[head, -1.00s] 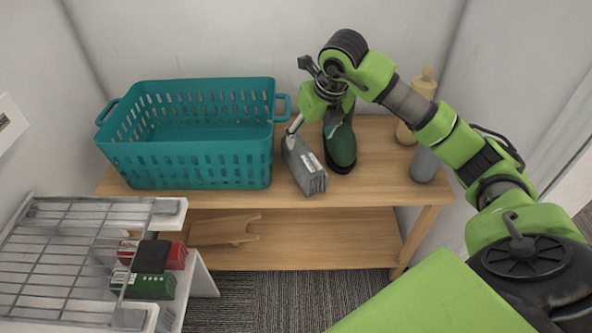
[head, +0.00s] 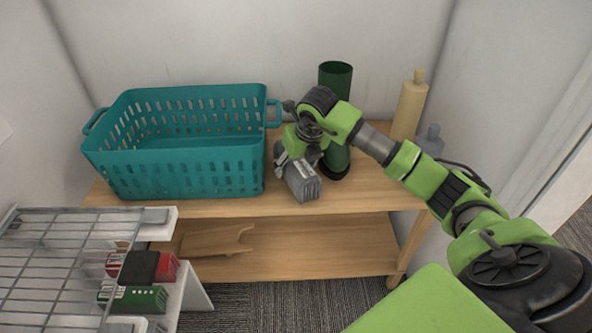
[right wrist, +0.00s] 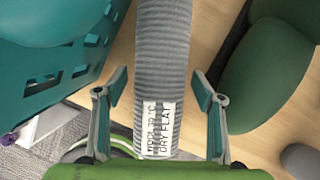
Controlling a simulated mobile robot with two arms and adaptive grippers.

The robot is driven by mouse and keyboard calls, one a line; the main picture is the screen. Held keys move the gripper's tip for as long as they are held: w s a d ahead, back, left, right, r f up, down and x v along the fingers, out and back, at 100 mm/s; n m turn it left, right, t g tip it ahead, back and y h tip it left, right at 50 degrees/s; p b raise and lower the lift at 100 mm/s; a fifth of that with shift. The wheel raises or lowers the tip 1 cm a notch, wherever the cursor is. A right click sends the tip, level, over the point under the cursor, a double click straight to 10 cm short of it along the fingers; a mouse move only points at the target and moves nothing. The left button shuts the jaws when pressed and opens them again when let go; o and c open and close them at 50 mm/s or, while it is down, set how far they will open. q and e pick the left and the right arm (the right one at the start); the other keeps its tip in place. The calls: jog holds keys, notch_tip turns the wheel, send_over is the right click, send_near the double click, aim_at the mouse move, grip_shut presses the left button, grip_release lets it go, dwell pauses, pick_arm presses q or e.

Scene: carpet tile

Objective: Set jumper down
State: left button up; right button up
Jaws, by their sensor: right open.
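The jumper is a grey ribbed folded bundle (head: 304,187) on the wooden shelf unit's top, right of the teal basket and near the front edge. In the right wrist view the jumper (right wrist: 163,60) runs between the fingers, with a white care label reading "DRY FLAT". My right gripper (head: 292,160) is over the jumper's back part and hides it in the head view. In the right wrist view my right gripper (right wrist: 160,88) is open, one finger on each side of the jumper, with gaps showing. My left gripper is not in view.
The teal basket (head: 185,165) stands close on the left. A dark green cylinder (head: 336,76) stands just behind right. A beige bottle (head: 409,108) and a grey bottle (head: 430,141) stand farther right. The wooden top (head: 375,185) is clear at front right. A wire rack (head: 60,265) is at lower left.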

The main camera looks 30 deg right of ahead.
jog(key=shift+w+f, duration=0.2)
jog(key=shift+f, duration=0.25)
jog(key=shift+r, duration=0.1)
jog(key=c, duration=1.6)
